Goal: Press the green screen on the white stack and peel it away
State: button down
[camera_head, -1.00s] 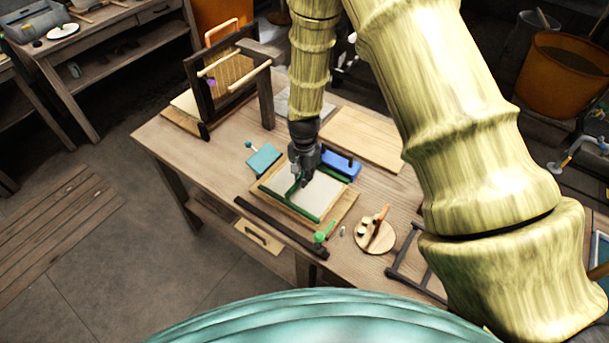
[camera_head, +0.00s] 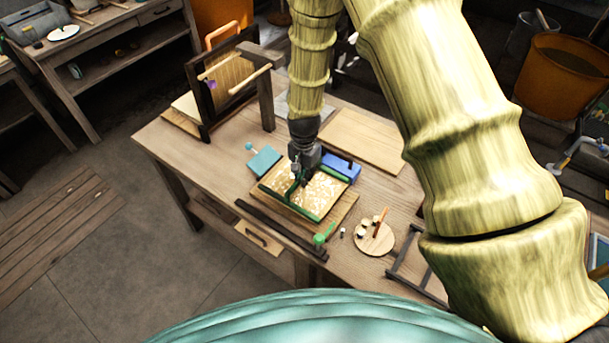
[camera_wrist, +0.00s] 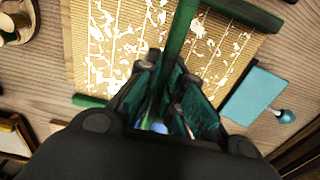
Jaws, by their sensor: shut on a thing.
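The wrist view shows the bar running up from between the dark teal fingers (camera_wrist: 168,105). No separate white stack shows; whether part of it lies under the screen is hidden.
A teal block with a knob (camera_head: 263,161) stands left of the screen, a blue block (camera_head: 341,166) behind it. A dark bar (camera_head: 280,232), green-ended tool (camera_head: 320,240) and round board with small pieces (camera_head: 374,240) are in front. A dark upright frame (camera_head: 203,95) stands back left.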

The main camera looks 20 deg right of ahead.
jog(key=shift+r, duration=0.55)
jog(key=shift+r+p, duration=2.4)
jog(key=shift+r, duration=1.05)
